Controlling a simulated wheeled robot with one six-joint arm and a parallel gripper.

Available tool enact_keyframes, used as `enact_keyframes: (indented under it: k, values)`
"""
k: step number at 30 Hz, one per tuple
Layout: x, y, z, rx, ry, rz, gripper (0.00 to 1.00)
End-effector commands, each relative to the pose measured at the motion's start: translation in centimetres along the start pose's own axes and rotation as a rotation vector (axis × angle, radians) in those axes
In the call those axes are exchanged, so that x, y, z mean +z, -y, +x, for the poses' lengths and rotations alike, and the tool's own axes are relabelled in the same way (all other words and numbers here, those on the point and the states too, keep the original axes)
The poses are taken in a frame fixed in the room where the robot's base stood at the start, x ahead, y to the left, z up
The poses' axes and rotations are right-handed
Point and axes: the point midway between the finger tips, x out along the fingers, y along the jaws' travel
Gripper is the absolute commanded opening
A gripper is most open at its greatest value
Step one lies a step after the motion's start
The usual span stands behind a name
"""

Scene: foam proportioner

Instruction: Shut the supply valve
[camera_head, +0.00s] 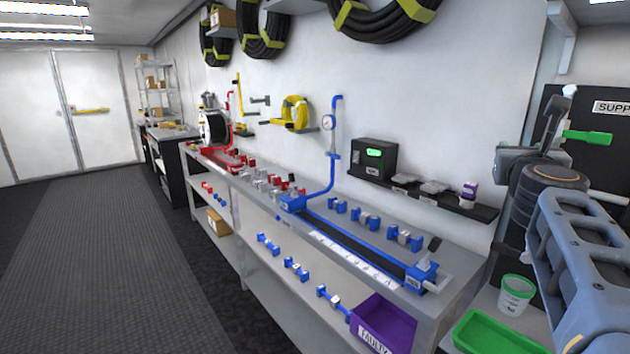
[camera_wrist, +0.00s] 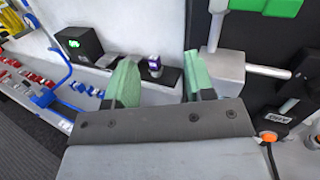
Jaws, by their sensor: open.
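The supply valve is on a black panel at the right, under a label of which "SUPP" shows in the head view. Its green handle (camera_head: 587,137) sticks out sideways there. In the wrist view the green handle (camera_wrist: 282,8) is cut by the top edge, above a grey metal valve body (camera_wrist: 225,70) with a pipe running right. My gripper (camera_wrist: 162,78) is open, its two green-padded fingers apart with nothing gripped. In the picture it lies left of and below the handle, apart from it. My arm hides part of the valve in the head view.
The long workbench (camera_head: 455,285) carries blue and red fittings. A black box with a green display (camera_head: 374,157) and a purple-labelled bottle (camera_head: 469,191) stand by the wall. A purple bin (camera_head: 383,325), a green tray (camera_head: 497,335) and a white tub (camera_head: 515,293) are low at right.

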Motion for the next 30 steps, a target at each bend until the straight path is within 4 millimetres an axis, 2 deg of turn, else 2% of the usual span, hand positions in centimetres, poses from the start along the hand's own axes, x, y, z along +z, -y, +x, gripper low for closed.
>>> enact_keyframes:
  k: [1,5,6,8,9,12,15,17,18,21,23,26,30]
  values:
    - [-1.2,-2.2,-0.3,0.1,-0.026,-0.253,0.49]
    - [-6.5,-8.3,-2.8,0.439,-0.037,-0.957,0.49]
    - [-8.4,-10.0,-4.2,0.566,-0.019,-1.171,0.49]
    - [-11.5,-12.3,-6.8,0.775,0.033,-1.478,0.49]
    - [-13.6,-13.4,-8.7,0.92,0.082,-1.662,0.49]
    - [-18.1,-14.7,-13.9,1.281,0.247,-2.043,0.49]
    - [-21.4,-14.4,-18.8,1.615,0.438,-2.301,0.49]
    - [-22.6,-13.8,-21.3,1.786,0.543,-2.403,0.49]
    - [-23.2,-13.4,-22.7,-1.875,-0.598,2.44,0.49]
    - [-23.4,-12.8,-25.3,-1.809,-0.624,2.26,0.49]
    - [-23.1,-13.2,-26.0,-1.782,-0.659,2.235,0.49]
    - [-22.1,-14.0,-26.4,-1.748,-0.703,2.231,0.49]
    - [-22.0,-14.4,-26.6,-1.738,-0.721,2.226,0.49]
